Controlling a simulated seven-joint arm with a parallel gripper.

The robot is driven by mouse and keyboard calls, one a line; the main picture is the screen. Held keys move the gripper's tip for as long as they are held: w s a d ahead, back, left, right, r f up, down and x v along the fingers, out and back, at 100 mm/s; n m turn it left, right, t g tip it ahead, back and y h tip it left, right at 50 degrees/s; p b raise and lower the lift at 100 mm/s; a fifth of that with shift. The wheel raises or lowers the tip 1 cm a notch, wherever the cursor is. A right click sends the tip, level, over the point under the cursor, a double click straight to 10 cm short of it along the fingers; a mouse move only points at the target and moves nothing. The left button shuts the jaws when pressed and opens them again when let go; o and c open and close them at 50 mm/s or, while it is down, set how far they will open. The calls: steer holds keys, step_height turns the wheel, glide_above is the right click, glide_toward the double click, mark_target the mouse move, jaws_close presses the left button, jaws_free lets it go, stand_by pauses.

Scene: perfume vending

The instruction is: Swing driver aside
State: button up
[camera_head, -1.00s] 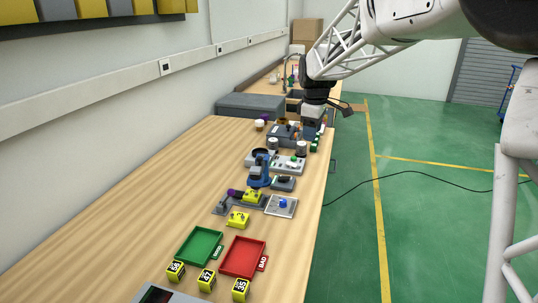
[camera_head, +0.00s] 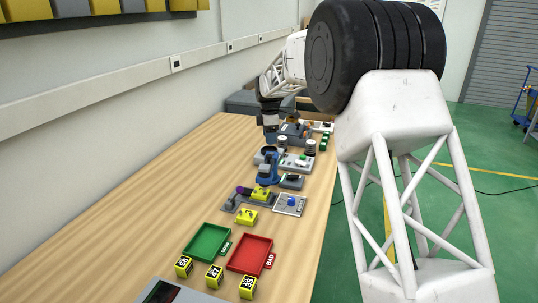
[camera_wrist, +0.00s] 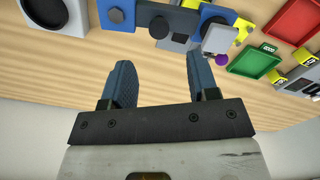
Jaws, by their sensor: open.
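My gripper (camera_head: 270,136) hangs over the left part of the bench's far half, left of the row of devices. In the wrist view its two blue fingers (camera_wrist: 162,78) are apart with only bare table between them. A blue upright device (camera_head: 267,167) with a round head stands mid-bench; I cannot tell for sure that it is the driver. Beside it, nearer the front, is a grey fixture (camera_head: 262,205) with a yellow block (camera_head: 261,193) and a purple knob (camera_head: 242,190). The purple knob also shows in the wrist view (camera_wrist: 220,60), right of the fingers and apart from them.
A green tray (camera_head: 191,247) and a red tray (camera_head: 233,262) lie near the front, with several numbered yellow blocks (camera_head: 214,275) before them. Grey devices (camera_head: 294,131) stand beyond the blue one. The table's left side (camera_head: 150,210) is clear.

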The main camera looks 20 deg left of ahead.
mark_target(269, 155)
steer(key=shift+a+f, duration=0.15)
steer(key=shift+f, duration=0.05)
stand_by(0.3)
steer(key=shift+f, duration=3.8)
jaws_close()
